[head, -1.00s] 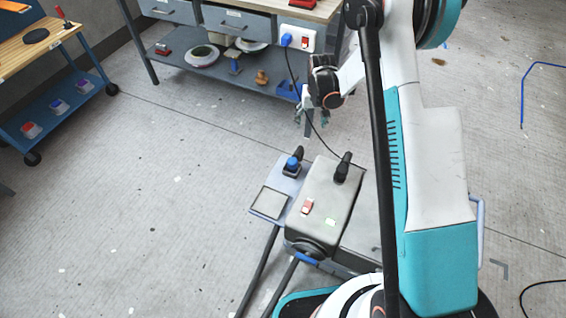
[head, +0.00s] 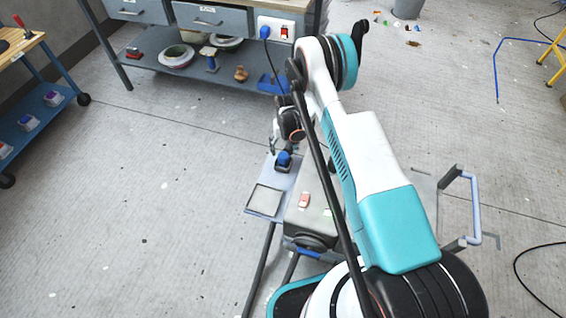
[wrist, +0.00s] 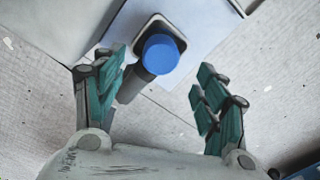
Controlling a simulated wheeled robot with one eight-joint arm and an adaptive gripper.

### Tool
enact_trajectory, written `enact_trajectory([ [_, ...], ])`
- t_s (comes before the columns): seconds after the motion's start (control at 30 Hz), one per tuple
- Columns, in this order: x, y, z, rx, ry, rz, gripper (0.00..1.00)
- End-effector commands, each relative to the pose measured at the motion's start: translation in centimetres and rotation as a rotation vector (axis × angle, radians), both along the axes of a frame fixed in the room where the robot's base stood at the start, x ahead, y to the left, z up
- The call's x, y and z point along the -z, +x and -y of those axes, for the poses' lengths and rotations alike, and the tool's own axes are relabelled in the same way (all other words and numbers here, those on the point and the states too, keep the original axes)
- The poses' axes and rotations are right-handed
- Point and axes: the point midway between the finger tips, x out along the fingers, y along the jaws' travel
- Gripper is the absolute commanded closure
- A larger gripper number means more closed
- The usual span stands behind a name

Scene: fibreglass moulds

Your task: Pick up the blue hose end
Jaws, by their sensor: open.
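The blue hose end (head: 284,158) stands in a dark square holder on a light-blue side plate of the cart (head: 255,212). In the wrist view its round blue top (wrist: 160,54) lies ahead of my gripper (wrist: 160,72), between the lines of the two teal fingers. The fingers are apart, with nothing gripped between them. A dark grey cylindrical part shows below the blue top. In the head view my gripper (head: 273,146) is small and partly hidden by my wrist, just above and left of the hose end. I cannot tell the exact height gap.
A workbench (head: 185,75) with a loaded lower shelf stands beyond. A blue trolley (head: 40,115) is at the left. The floor between is clear.

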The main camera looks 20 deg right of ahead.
Motion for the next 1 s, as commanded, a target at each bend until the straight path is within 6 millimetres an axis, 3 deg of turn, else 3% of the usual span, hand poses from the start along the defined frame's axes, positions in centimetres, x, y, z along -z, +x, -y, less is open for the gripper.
enact_trajectory([
  [0.03, 0.9, 0.0, 0.0, 0.0, 0.0, 0.0, 0.34],
  [0.33, 2.5, 0.0, -0.1, 0.0, 0.0, 0.0, 0.34],
  [0.63, 6.6, 0.1, -0.2, 0.0, 0.0, 0.0, 0.34],
  [0.9, 6.8, 0.1, -0.2, 0.0, 0.0, 0.0, 0.34],
  [1.0, 6.8, 0.2, -0.2, 0.0, 0.0, 0.0, 0.54],
])
